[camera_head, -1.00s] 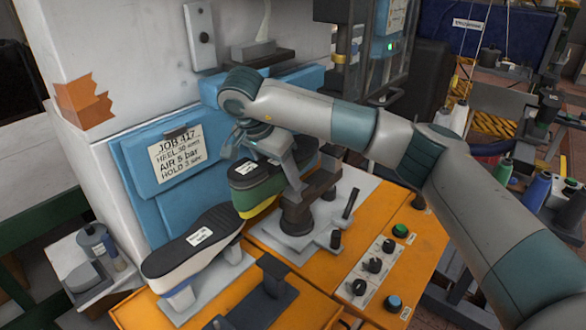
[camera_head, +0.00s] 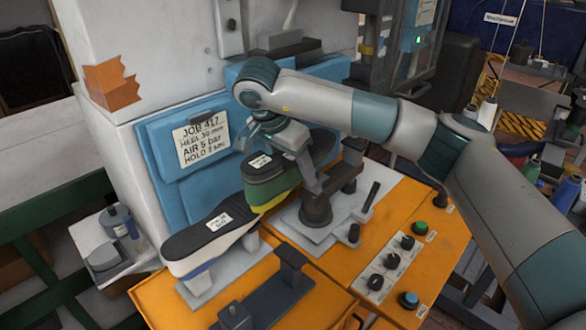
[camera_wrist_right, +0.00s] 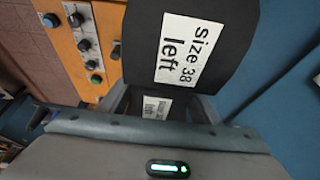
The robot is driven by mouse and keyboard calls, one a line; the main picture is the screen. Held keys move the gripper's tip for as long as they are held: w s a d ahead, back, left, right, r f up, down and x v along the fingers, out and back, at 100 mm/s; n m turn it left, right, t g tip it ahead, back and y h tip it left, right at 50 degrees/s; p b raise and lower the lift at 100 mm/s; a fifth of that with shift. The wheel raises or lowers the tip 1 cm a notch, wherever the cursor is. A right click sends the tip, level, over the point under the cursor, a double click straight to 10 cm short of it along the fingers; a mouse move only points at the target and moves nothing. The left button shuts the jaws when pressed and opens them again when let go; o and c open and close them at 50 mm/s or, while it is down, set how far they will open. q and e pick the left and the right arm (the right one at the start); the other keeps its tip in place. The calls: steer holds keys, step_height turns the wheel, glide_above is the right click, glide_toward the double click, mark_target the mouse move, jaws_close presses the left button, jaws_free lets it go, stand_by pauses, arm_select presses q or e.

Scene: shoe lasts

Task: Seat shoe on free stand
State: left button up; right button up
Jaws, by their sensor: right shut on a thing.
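My right gripper (camera_head: 308,168) is shut on a green shoe (camera_head: 285,182) with a yellow lower edge. The shoe is held with its dark, labelled sole up, at the back stand (camera_head: 318,207). I cannot tell whether shoe and stand touch. In the right wrist view the dark sole (camera_wrist_right: 205,85) fills the top middle; its label reads "Size 38 left". A smaller label shows between the fingers. A black-soled shoe (camera_head: 190,241) with a white label lies sole up on the left stand (camera_head: 205,290). A dark front stand (camera_head: 290,262) is bare. My left gripper is out of view.
The orange bench (camera_head: 395,272) carries a panel of knobs (camera_head: 382,262), a green button (camera_head: 419,228) and a blue button (camera_head: 408,299). A blue padded board (camera_head: 165,150) with a job card (camera_head: 201,138) stands close behind the shoes.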

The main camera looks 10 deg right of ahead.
steer(key=shift+s+d+f+n, duration=0.15)
steer(key=shift+d+f+n, duration=0.15)
steer(key=shift+d, duration=0.2)
steer(key=s+d+f+n+t+y, duration=0.1)
steer(key=s+d+f+n+y, duration=0.2)
steer(key=s+d+f+n, duration=0.4)
steer(key=shift+s+d+n+t, duration=0.4)
steer(key=shift+s+d+n, duration=1.05)
steer(key=shift+s, duration=1.05)
